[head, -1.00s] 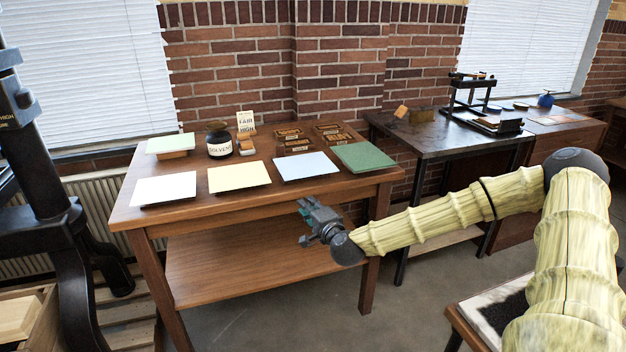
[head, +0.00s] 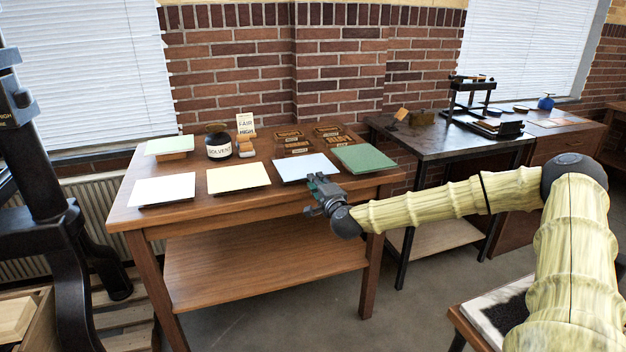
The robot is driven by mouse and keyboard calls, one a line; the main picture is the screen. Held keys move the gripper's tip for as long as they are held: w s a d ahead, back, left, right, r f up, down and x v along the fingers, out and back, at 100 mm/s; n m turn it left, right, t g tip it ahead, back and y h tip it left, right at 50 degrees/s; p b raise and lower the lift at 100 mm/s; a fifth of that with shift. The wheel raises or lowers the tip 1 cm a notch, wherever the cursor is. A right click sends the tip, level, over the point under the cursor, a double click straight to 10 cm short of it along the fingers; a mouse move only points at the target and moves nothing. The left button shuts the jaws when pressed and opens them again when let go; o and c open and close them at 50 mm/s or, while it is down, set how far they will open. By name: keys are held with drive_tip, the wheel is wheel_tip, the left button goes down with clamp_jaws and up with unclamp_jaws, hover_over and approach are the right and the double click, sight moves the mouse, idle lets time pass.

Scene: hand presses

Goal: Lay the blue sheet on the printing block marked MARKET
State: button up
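The pale blue sheet (head: 300,166) lies on the wooden table between a cream sheet and a green sheet. My gripper (head: 318,184) is at the table's front edge, overlapping the sheet's near right edge in the head view. I cannot tell whether it touches the sheet or whether its fingers are open or shut. Several small wooden printing blocks (head: 292,134) with labels sit behind the blue and green sheets. Their lettering is too small to read, so I cannot tell which is marked MARKET.
A white sheet (head: 162,189), a cream sheet (head: 238,177) and a green sheet (head: 364,158) share the table. A solvent jar (head: 218,146) and a small sign (head: 245,124) stand behind. A dark table (head: 450,138) with a hand press stands right. A black press (head: 45,150) stands left.

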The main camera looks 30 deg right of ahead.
sight(313, 169)
drive_tip(key=shift+b+x, duration=0.75)
drive_tip(key=shift+x, duration=1.05)
clamp_jaws()
wheel_tip(313, 169, up, 3)
drive_tip(key=shift+p, duration=0.8)
